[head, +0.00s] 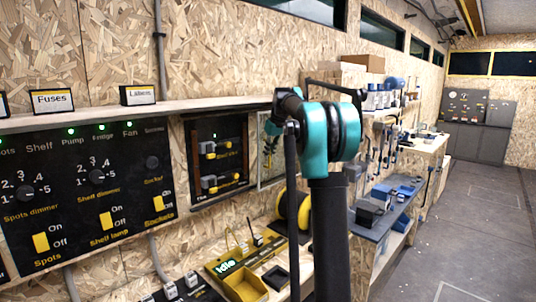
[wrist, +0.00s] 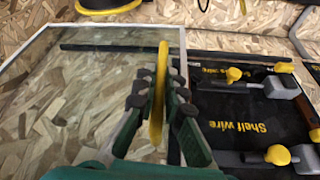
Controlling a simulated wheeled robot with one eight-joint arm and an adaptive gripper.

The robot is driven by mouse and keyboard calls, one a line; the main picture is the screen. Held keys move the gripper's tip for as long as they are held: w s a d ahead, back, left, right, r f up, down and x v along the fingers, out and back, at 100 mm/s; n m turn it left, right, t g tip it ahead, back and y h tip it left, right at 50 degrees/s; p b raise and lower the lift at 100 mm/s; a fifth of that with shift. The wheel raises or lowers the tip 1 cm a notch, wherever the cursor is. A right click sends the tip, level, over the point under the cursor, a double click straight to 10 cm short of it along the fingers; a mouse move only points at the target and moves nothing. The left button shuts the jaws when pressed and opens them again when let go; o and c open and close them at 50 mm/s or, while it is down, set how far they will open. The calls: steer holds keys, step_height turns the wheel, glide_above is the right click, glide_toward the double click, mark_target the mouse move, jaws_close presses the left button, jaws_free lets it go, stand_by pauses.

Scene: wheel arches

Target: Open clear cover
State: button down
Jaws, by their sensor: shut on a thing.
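The clear cover (wrist: 85,75), a transparent pane with a pale frame, fills the left of the wrist view. It stands swung open from the black switch box (wrist: 235,105), whose yellow-knobbed switches are uncovered. In the head view the cover (head: 264,178) stands at the right side of the box (head: 190,150), partly hidden by my arm. A yellow handle (wrist: 158,85) stands upright at the cover's edge in the wrist view. My gripper (wrist: 160,92) is shut on this handle, one finger on each side. In the head view my gripper is hard to make out beside the arm.
A black panel (head: 80,185) with dimmers and yellow switches is on the wall at left. A wooden shelf (head: 200,108) runs above the box. A yellow-trimmed tray (head: 245,287) sits below on the bench. Open floor (head: 470,240) lies at right.

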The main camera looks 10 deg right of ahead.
steer(key=c, duration=1.6)
jaws_free()
steer(key=shift+r, duration=0.1)
steer(key=v, duration=1.2)
steer(key=shift+s, duration=0.1)
steer(key=s+a+f+m+h, duration=0.1)
steer(key=s+a+f+m, duration=0.1)
steer(key=s+f, duration=1.9)
steer(key=s+a+f+m, duration=0.2)
steer(key=s+a+f, duration=0.1)
steer(key=s+f, duration=1.8)
steer(key=shift+s+a+f+m+h, duration=0.3)
steer(key=shift+a+f+h, duration=0.1)
steer(key=shift+f, duration=0.35)
